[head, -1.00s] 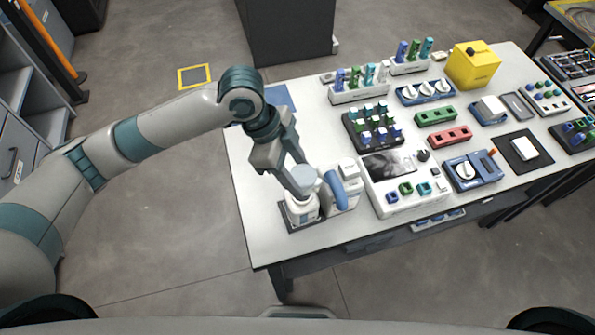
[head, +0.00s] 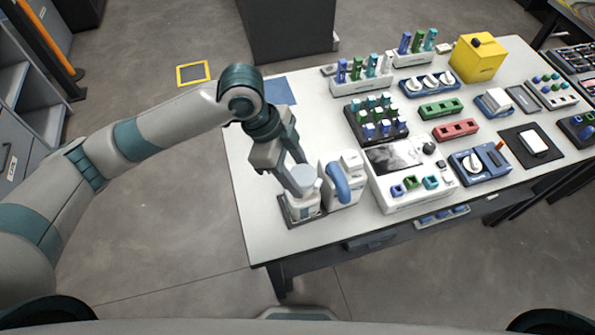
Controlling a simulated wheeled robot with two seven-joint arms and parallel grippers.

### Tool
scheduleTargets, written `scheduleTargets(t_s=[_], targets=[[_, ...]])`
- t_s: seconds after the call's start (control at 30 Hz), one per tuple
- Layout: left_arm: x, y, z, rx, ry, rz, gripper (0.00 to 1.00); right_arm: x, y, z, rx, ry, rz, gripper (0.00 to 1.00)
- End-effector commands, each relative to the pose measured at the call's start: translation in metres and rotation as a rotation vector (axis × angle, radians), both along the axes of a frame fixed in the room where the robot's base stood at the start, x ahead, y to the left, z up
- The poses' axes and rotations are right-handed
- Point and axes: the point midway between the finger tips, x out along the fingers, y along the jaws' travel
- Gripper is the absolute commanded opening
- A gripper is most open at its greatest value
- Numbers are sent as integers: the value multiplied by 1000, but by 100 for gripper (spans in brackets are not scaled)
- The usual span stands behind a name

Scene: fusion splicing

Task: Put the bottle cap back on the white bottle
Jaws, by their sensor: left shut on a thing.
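The white bottle (head: 303,206) stands upright on a dark square tray (head: 289,222) near the table's front left corner. The pale grey-blue bottle cap (head: 304,174) sits at the fingertips of my left gripper (head: 301,183), directly above the bottle. My left gripper is shut on the cap and reaches down from the upper left. I cannot tell whether the cap touches the bottle's neck, as the gripper and cap hide it. My right gripper is not in view.
A white device with a blue curved part (head: 341,184) stands close on the bottle's right. Farther right is a white machine with a dark screen (head: 394,158). The white tabletop (head: 250,217) is clear to the left.

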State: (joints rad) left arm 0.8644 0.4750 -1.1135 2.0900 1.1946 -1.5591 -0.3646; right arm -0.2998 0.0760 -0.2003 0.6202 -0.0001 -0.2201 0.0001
Motion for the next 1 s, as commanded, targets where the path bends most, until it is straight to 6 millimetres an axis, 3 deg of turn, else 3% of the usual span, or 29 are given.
scheduleTargets(t_s=[1.0], targets=[[0,1,-11,0,0,0,26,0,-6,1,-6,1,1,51]])
